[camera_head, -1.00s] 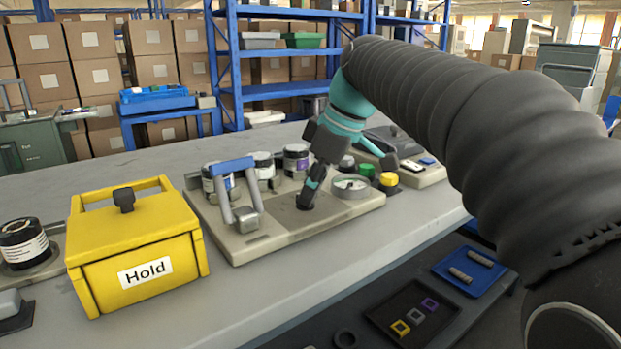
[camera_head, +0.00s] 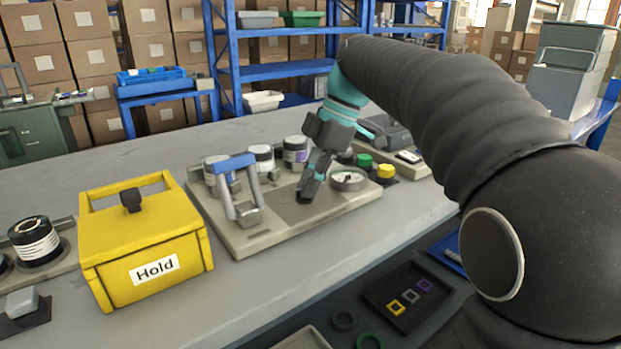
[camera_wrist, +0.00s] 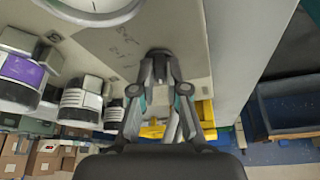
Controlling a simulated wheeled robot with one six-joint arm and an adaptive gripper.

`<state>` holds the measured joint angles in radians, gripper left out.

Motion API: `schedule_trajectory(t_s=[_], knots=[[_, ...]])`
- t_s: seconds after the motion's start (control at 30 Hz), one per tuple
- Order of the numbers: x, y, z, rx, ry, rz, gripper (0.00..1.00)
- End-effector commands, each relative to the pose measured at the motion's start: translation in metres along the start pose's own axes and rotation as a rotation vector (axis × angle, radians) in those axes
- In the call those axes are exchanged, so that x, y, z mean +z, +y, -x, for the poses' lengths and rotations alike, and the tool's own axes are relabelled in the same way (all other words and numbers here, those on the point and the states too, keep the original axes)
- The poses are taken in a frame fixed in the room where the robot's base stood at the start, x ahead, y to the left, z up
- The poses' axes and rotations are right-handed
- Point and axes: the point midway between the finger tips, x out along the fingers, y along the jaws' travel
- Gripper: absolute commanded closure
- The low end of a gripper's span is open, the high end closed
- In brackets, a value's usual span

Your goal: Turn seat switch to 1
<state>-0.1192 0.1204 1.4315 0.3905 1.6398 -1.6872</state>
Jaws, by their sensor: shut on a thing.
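My gripper (camera_head: 306,192) points down at the beige panel (camera_head: 262,238) on the table, beside the round dial gauge (camera_head: 348,180). In the wrist view, my gripper (camera_wrist: 160,62) is closed on a small dark knob, the seat switch (camera_wrist: 158,52), at the panel's surface. Faint dark markings lie on the plate next to it, too small to read. The fingers hide most of the switch, so I cannot tell its setting. In the head view the switch is hidden behind the fingertips.
A grey-blue handle bracket (camera_head: 238,188) and several labelled jars stand left of my gripper. Green (camera_head: 363,160) and yellow (camera_head: 386,171) buttons are to the right. A yellow "Hold" box (camera_head: 145,240) stands left of the panel. A lower shelf holds a dark tray (camera_head: 375,312).

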Motion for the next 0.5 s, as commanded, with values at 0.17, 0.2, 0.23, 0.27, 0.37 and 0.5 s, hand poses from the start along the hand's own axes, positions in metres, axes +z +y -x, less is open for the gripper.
schedule_trajectory(t_s=[0.17,0.2,0.23,0.27,0.37,0.5], knots=[[-0.0002,0.0003,0.0001,-0.002,-0.001,0.008,1.00],[-0.0002,0.0003,0.0001,-0.002,-0.001,0.009,1.00],[-0.0001,0.0003,0.0000,-0.002,-0.001,0.008,1.00],[-0.0001,0.0003,0.0000,-0.002,-0.001,0.008,1.00],[-0.0001,0.0003,0.0000,-0.002,-0.001,0.008,1.00],[-0.0001,0.0002,0.0000,-0.002,-0.001,0.008,0.67]])
